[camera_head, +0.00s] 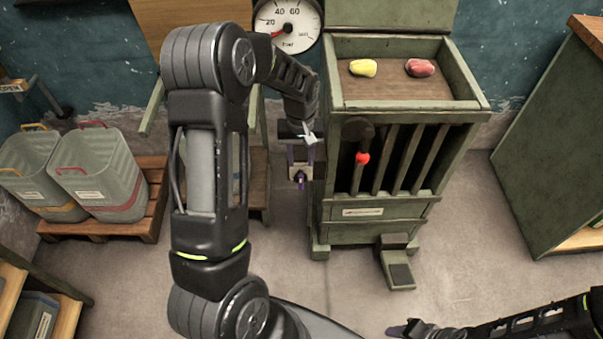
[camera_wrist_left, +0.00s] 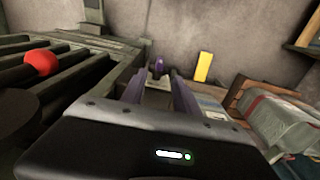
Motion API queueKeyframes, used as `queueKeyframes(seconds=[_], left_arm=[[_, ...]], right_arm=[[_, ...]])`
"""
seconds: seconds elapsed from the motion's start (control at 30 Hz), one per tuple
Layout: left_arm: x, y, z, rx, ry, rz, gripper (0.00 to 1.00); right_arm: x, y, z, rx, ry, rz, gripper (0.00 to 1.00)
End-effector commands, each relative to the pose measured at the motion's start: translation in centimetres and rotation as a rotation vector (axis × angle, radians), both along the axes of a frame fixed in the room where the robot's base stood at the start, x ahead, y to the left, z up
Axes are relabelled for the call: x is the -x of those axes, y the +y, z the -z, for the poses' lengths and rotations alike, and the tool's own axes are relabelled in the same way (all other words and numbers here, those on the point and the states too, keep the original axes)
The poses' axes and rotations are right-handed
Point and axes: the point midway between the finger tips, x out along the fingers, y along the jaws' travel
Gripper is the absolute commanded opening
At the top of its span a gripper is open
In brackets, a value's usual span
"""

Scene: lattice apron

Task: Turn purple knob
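The purple knob (camera_head: 299,178) sits low on a small pale fitting, left of the green slatted machine in the head view. In the left wrist view the purple knob (camera_wrist_left: 158,65) shows beyond and between the fingertips. My left gripper (camera_head: 300,160) reaches down just above the knob. In the wrist view my left gripper (camera_wrist_left: 158,90) has its two fingers apart with nothing between them; contact with the knob cannot be made out. My right gripper (camera_head: 396,330) is low at the bottom edge, away from the machine; its fingers are too unclear to read.
The green machine (camera_head: 365,208) has a red ball-topped lever (camera_head: 362,158), a foot pedal (camera_head: 398,270), and a tray (camera_head: 395,90) holding yellow and red pieces. A dial gauge (camera_head: 288,25) hangs behind. Grey canisters (camera_head: 105,175) stand on a pallet at left. Floor at right is clear.

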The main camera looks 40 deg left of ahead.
Motion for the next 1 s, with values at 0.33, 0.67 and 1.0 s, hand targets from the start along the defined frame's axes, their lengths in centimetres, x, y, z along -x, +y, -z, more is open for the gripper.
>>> queueKeyframes(seconds=[0.33, 0.67, 1.0], left_arm=[[0.1, 0.0, 4.7, 0.001, 0.003, -0.001, 0.36], [0.0, 0.0, 7.4, 0.000, 0.000, 0.000, 0.36], [0.0, 0.0, 7.4, 0.000, -0.001, 0.001, 0.25]], right_arm=[[0.0, 0.0, -0.5, 0.000, 0.000, 0.000, 0.36], [0.0, 0.0, -0.7, 0.000, 0.000, 0.000, 0.36], [0.0, 0.0, -0.6, 0.000, 0.000, 0.000, 0.36]])
